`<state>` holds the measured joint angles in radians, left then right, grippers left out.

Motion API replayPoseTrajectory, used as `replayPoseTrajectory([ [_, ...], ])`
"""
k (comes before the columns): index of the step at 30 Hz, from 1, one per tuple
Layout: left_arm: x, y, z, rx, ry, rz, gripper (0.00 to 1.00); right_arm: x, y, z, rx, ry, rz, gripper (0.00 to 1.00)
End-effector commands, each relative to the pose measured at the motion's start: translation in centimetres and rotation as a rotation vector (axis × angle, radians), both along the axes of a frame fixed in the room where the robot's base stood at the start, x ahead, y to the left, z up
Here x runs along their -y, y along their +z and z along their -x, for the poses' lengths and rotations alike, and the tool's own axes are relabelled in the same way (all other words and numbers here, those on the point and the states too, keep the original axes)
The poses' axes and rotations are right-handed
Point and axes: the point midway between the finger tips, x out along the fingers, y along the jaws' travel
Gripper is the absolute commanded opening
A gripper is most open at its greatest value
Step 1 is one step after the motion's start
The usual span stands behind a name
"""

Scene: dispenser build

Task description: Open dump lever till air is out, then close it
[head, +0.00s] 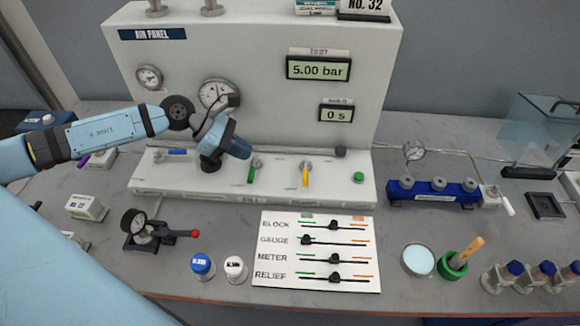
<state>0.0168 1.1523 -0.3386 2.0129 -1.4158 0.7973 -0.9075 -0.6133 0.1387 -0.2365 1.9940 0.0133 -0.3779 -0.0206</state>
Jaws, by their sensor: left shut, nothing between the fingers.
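The air panel (330,115) stands at the back, its display (318,69) reading 5.00 bar. Along its front ledge are a blue lever (176,151) lying sideways, a green lever (251,173) and a yellow lever (305,178), both pointing toward me. The labels are too small to read, so I cannot tell which is the dump lever. My left gripper (212,155) is shut and empty, low over the ledge between the blue and green levers. My wrist hides part of the panel and the fingertips show poorly. My right gripper is not in view.
A second display (336,114) reads 0 s. A round gauge (216,93) is partly covered by my wrist. A green button (358,177) sits right on the ledge. A slider board (316,252), a hand pump (150,230) and a blue manifold (432,190) stand in front.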

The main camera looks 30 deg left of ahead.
Motion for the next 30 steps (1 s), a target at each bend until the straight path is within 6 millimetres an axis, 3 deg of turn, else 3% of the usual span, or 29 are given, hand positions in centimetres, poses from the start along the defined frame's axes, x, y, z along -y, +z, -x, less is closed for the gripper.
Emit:
replayPoseTrajectory([
  [14,0.7,-0.5,-0.4,0.001,0.001,0.003,0.0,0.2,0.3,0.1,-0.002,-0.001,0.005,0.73],
  [30,8.3,-6.0,-3.8,0.001,0.001,0.005,0.0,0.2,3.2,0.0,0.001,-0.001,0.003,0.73],
])
